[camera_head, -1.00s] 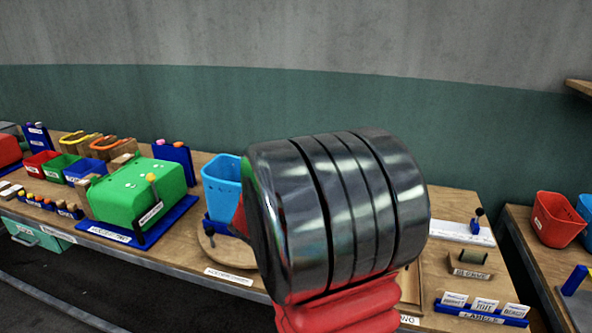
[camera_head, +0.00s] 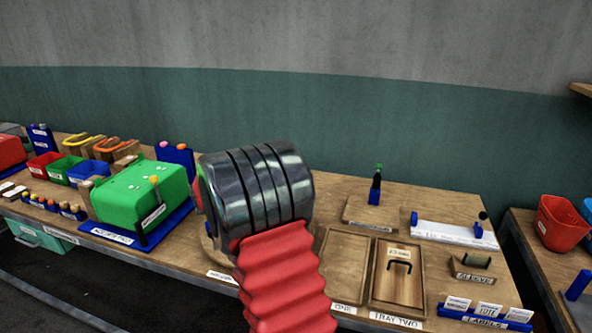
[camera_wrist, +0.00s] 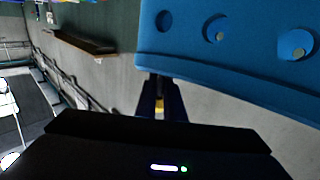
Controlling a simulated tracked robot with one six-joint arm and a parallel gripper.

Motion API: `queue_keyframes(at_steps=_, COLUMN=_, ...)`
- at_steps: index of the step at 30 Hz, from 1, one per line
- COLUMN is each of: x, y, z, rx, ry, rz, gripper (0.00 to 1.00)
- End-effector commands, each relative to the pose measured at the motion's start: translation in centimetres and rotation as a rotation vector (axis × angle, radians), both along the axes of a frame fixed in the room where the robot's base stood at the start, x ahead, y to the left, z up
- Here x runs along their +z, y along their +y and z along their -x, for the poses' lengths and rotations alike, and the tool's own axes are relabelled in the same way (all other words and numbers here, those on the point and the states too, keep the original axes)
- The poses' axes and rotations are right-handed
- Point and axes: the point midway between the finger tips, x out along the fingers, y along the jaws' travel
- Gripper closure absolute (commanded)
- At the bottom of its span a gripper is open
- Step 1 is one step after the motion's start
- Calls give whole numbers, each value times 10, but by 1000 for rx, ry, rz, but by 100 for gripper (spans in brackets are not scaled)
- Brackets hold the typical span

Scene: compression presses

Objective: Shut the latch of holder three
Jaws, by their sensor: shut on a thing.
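In the wrist view my gripper (camera_wrist: 160,98) has dark blue fingers shut on a small yellow piece (camera_wrist: 158,104). I cannot tell whether this is the latch. A blue container (camera_wrist: 225,72) with round holes fills the upper right, its edge close to the fingertips; I cannot tell whether they touch. In the head view my arm's dark metal wrist and red bellows hide the gripper and most of the round wooden base. No label for holder three can be read.
Wooden trays (camera_head: 400,305), a white strip with blue ends (camera_head: 452,233) and a blue label rack (camera_head: 484,318) lie to the right. Colored bins (camera_head: 88,171) are at the far left.

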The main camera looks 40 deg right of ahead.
Motion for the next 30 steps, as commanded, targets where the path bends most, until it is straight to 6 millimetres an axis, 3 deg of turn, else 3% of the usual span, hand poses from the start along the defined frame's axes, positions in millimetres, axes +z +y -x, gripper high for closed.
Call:
queue_keyframes(at_steps=1, x=8, y=-1, z=-4, rx=-28, ry=-10, rz=14, gripper=100)
queue_keyframes(at_steps=15, x=9, y=-7, z=-8, rx=-272, ry=-10, rz=15, gripper=100)
queue_keyframes(at_steps=30, x=11, y=-9, z=-8, rx=-333, ry=-14, rz=15, gripper=100)
